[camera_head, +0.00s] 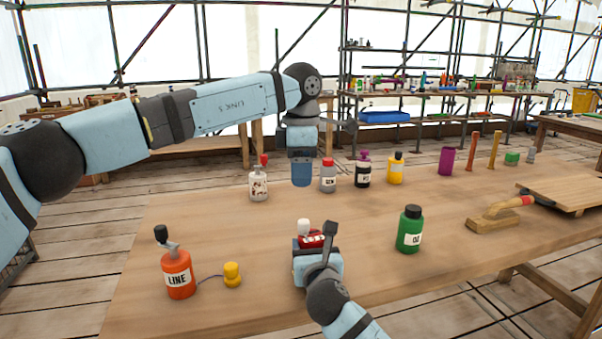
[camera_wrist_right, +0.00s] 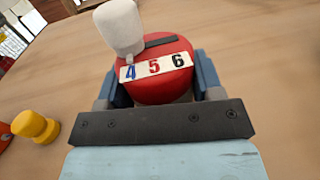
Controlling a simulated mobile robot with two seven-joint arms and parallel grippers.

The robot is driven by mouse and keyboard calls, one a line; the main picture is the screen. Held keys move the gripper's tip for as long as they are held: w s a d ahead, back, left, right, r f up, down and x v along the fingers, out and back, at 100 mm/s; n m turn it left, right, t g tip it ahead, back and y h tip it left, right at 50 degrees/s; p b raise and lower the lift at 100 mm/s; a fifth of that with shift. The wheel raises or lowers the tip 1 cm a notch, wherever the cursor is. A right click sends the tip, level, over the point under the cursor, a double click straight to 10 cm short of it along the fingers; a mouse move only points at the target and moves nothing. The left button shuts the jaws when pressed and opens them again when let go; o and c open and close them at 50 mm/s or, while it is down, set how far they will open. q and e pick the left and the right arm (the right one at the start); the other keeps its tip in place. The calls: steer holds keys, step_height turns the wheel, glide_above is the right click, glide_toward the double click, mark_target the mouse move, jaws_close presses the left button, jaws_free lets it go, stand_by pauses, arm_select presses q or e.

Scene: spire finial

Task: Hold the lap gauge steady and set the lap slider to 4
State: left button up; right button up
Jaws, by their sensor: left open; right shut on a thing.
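The lap gauge (camera_wrist_right: 158,89) is a round red body with a white strip reading 4, 5 and 6. Its white slider knob (camera_wrist_right: 120,28) stands at the left end of a dark slot, just behind the 4. In the head view the gauge (camera_head: 314,240) is on the table's near side, its white knob (camera_head: 304,226) at its upper left. My right gripper (camera_wrist_right: 160,82) is shut around the gauge's body, one finger on each side. My left gripper (camera_head: 302,178) is open and empty, pointing down behind the gauge and apart from the knob.
An orange LINE bottle (camera_head: 178,275) and a yellow cap (camera_head: 232,275) stand left of the gauge. A green bottle (camera_head: 410,230) stands right. Several bottles, including a grey one with a red cap (camera_head: 328,178), stand near my left gripper.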

steer(key=o, duration=1.1)
